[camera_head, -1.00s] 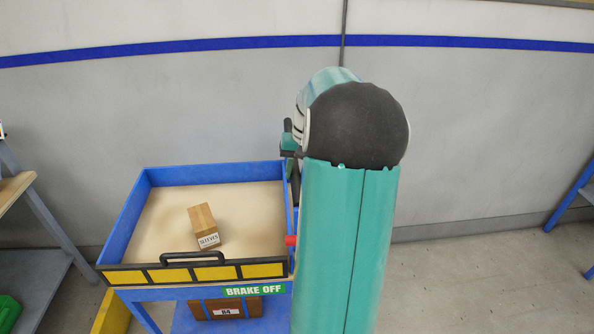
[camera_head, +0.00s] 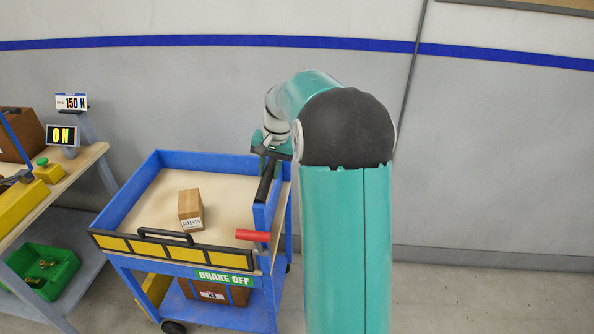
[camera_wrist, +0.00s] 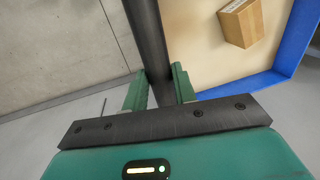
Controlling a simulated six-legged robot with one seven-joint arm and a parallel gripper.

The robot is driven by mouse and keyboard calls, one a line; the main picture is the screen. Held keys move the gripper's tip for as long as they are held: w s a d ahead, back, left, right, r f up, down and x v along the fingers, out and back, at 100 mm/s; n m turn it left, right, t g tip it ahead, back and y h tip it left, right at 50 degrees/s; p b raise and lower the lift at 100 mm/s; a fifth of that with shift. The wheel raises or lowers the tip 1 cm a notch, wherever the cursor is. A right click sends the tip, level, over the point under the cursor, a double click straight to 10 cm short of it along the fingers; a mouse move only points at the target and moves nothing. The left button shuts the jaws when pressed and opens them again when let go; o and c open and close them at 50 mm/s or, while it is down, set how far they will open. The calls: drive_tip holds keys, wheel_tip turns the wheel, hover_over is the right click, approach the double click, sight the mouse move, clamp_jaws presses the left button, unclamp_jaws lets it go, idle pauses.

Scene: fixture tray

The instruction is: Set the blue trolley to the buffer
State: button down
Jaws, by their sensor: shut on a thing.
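The blue trolley (camera_head: 130,192) stands left of my arm in the head view, upright, with a yellow-and-black front edge and a "BRAKE OFF" label (camera_head: 224,278). My gripper (camera_head: 272,150) is at its right side, partly hidden by my arm. In the wrist view my gripper (camera_wrist: 160,88) is shut around the trolley's black handle bar (camera_wrist: 147,30). A red lever (camera_head: 253,235) sticks out near the trolley's front right corner. A yellow piece (camera_head: 153,290) shows low behind the trolley's left side; I cannot tell whether it is the buffer.
A wooden box marked "SLEEVES" (camera_head: 190,208) lies in the trolley's top tray, and a brown box (camera_head: 215,293) is on its lower shelf. A bench (camera_head: 85,165) with "150 N" and "ON" signs stands close at left. A green bin (camera_head: 42,268) is below. Floor at right is clear.

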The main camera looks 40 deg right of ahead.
drive_tip(key=shift+w+a+r, duration=0.1)
drive_tip(key=shift+w+a, duration=1.65)
drive_tip(key=shift+w, duration=0.25)
drive_tip(key=c, duration=1.1)
unclamp_jaws()
drive_tip(key=shift+w+a, duration=0.1)
drive_tip(key=shift+w, duration=0.05)
drive_tip(key=r, duration=0.4)
drive_tip(key=s+d+r, duration=0.1)
drive_tip(key=r, duration=0.4)
drive_tip(key=s+d+r, duration=0.1)
drive_tip(key=r, duration=0.3)
drive_tip(key=shift+s+r, duration=0.2)
drive_tip(key=shift+r, duration=0.05)
